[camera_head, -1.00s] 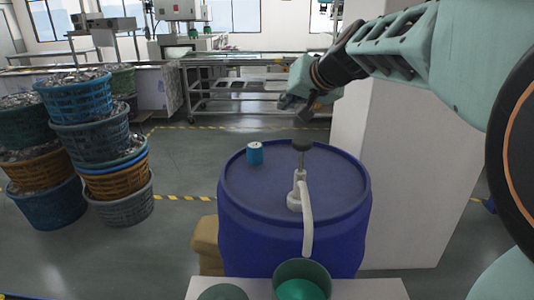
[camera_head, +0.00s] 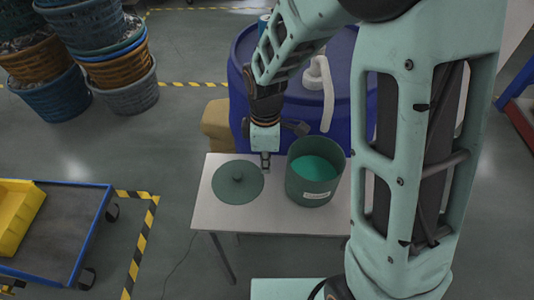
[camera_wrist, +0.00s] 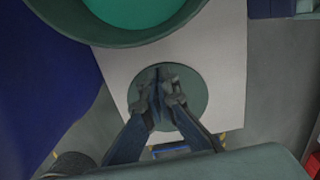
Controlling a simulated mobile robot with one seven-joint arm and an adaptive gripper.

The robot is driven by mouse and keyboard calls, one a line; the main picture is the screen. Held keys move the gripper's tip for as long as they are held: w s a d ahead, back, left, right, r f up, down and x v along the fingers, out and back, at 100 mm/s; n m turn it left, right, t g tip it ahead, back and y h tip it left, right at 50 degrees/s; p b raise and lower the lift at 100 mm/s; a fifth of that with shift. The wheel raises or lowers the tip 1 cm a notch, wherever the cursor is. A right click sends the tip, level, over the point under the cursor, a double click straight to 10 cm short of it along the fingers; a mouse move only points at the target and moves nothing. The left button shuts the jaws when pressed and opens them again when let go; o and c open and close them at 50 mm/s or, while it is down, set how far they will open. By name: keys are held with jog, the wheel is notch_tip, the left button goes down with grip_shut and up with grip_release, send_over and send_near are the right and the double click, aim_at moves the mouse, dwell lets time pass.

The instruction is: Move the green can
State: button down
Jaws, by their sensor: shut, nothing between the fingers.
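The green can (camera_head: 298,186) stands upright and uncovered on the right part of a small white table (camera_head: 215,215). It holds bright green contents and has a white label on its front. Its rim crosses the top of the wrist view (camera_wrist: 190,22). A round green lid (camera_head: 238,186) with a knob lies flat on the table to the left of the can. My gripper (camera_head: 266,163) points down between the lid and the can, apart from the can. In the wrist view its fingers (camera_wrist: 165,85) are together in front of the lid and hide its knob.
A large blue drum (camera_head: 343,95) with a white pump spout (camera_head: 327,95) stands behind the table. A small blue can on it is mostly hidden by my arm. A cart with a yellow bin (camera_head: 15,215) is at left. Stacked baskets (camera_head: 105,45) stand at the back left.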

notch_tip(320, 180, down, 4)
jog(key=shift+r, duration=0.1)
jog(key=d, duration=0.3)
jog(key=shift+f, duration=0.25)
jog(key=shift+d, duration=0.5)
jog(key=shift+d, duration=1.8)
